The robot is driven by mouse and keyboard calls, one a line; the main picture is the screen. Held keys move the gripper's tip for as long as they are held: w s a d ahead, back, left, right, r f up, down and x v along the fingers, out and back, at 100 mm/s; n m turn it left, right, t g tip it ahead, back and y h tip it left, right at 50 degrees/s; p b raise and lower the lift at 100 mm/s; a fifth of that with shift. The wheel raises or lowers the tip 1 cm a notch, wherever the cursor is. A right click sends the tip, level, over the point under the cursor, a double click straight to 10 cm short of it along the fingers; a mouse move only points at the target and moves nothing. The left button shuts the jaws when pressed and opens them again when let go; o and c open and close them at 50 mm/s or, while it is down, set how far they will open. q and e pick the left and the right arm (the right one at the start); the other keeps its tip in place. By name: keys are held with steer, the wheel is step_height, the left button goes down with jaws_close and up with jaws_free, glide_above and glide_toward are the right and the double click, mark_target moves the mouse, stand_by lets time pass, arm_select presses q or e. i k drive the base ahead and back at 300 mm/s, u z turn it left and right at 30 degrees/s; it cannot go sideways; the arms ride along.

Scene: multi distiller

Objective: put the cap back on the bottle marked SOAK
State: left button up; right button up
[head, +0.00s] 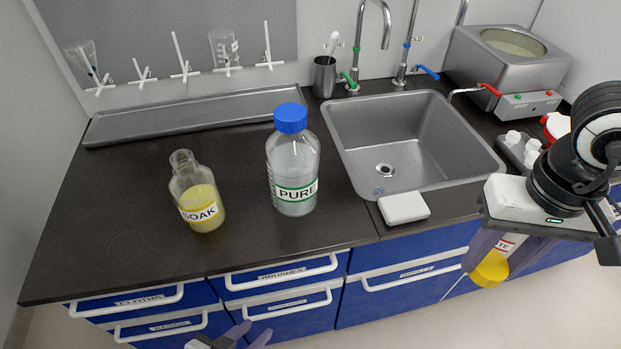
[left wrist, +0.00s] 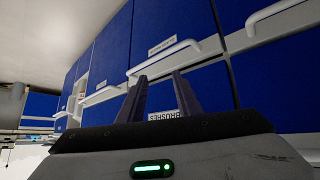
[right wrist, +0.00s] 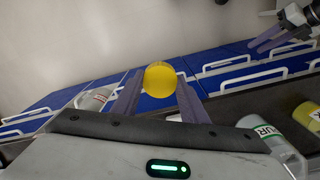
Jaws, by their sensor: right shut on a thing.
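The SOAK bottle (head: 197,197) stands upright and uncapped on the dark counter at the left, with yellow contents. It shows partly at the right edge of the right wrist view (right wrist: 308,118). My right gripper (head: 492,262) is shut on a yellow cap (right wrist: 160,78), in front of the counter at the right, well away from the bottle. The cap also shows in the head view (head: 490,270). My left gripper (head: 243,338) is open and empty, low in front of the drawers. Its fingers stand apart in the left wrist view (left wrist: 162,98).
The PURE bottle (head: 293,170), with a blue cap, stands right of SOAK. Further right are the sink (head: 370,125), a white block (head: 404,208) and a steel bath (head: 500,75). A red cap (head: 556,125) shows behind my right arm. A steel tray (head: 190,117) lies behind. Counter around SOAK is clear.

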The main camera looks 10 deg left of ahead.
mark_target(193, 188)
steer(key=k, duration=0.7)
steer(key=u, duration=0.8)
steer(key=i, duration=0.5)
steer(key=z, duration=0.05)
